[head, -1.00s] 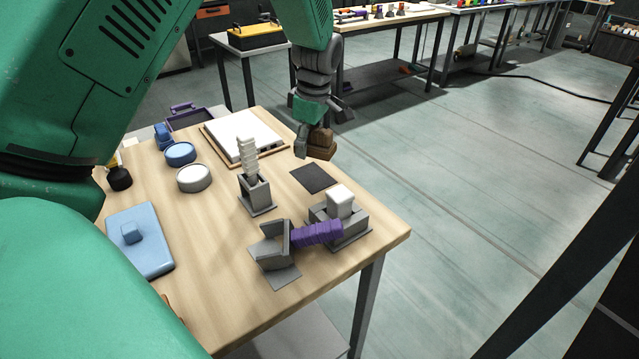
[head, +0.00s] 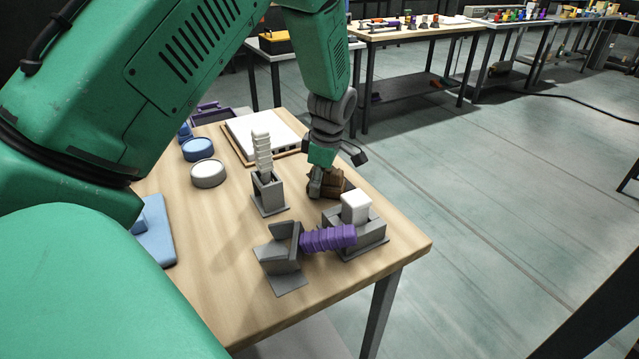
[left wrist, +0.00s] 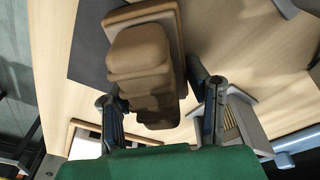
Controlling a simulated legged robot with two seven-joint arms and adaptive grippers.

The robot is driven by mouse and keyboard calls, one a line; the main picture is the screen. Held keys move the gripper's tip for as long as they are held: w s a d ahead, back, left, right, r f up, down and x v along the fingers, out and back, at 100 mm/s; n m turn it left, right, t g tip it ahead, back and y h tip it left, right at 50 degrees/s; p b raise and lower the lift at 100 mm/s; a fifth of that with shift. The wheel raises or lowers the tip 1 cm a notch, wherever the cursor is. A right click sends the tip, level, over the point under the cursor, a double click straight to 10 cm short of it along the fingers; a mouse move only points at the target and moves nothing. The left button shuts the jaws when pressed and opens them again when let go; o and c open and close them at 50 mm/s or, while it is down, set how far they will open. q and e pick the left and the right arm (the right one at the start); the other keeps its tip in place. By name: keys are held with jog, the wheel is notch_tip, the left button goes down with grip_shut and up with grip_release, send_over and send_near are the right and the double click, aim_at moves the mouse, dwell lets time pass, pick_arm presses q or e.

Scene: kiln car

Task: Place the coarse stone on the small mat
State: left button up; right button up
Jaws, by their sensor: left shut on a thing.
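The coarse stone, a brown stepped block with a wider base (head: 325,184), is held by my left gripper (head: 328,176) low at the table's right side. In the left wrist view the stone (left wrist: 142,55) sits between the two fingers (left wrist: 160,95). The small mat, dark grey and flat (left wrist: 89,45), shows beside and partly behind the stone in that view. In the head view the stone and gripper hide most of the mat. I cannot tell whether the stone touches it. My right gripper is not in view.
A grey holder with a white block (head: 356,208) stands close in front of the stone. A purple ribbed piece (head: 328,238) leans from another grey stand (head: 280,262). A grey holder with a white ribbed piece (head: 262,152) stands left. The table's right edge is near.

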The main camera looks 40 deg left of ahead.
aim_at(325, 171)
pick_arm(q)
jog(key=shift+a+f, duration=0.1)
jog(key=shift+f, duration=0.05)
jog(key=o, duration=1.5)
jog(key=shift+a+f, duration=0.1)
jog(key=shift+c, duration=0.2)
jog(key=r, duration=0.4)
jog(key=d+r+p, duration=0.1)
jog(key=r, duration=0.3)
jog(key=d+r+p, duration=0.1)
jog(key=r, duration=0.3)
jog(key=shift+w, duration=0.25)
